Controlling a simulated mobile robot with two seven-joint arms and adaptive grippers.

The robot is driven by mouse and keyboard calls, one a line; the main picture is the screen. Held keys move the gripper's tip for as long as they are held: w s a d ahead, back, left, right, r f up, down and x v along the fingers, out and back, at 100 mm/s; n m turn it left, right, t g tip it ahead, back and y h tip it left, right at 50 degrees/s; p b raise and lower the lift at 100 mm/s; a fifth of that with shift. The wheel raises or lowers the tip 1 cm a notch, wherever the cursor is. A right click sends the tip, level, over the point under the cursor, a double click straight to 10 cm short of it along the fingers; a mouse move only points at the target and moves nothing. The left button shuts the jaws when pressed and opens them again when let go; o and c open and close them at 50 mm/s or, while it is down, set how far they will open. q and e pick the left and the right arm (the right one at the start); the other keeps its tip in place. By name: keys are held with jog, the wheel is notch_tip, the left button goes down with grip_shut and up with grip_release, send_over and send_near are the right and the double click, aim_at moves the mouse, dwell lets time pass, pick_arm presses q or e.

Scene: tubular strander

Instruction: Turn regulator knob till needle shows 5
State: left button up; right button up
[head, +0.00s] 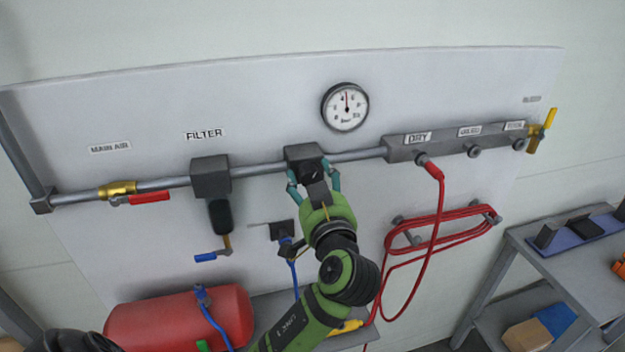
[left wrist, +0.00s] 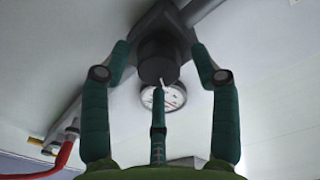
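The regulator (head: 303,152) is a dark block on the grey pipe, with a dark round knob (left wrist: 157,62) on its underside that bears a white mark. The round white gauge (head: 345,107) is above and to the right; its needle points almost straight up, between the 4 and the 6. It also shows partly hidden behind the knob in the left wrist view (left wrist: 172,98). My left gripper (head: 310,172) is at the knob, its teal fingers spread on either side. In the left wrist view, gaps show between fingers and knob. My right gripper is not seen.
The DRY manifold (head: 400,150) and a coiled red hose (head: 440,229) are to the right. A red tank (head: 180,318) lies below. The panel around the gauge is clear.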

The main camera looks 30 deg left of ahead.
pick_arm(q)
jog(key=c, duration=0.9)
jog(key=shift+r+m, duration=0.15)
jog(key=shift+m, duration=0.25)
jog(key=o, duration=1.1)
jog(key=shift+o, duration=0.2)
jog(key=v, duration=1.2)
dwell(1.0)
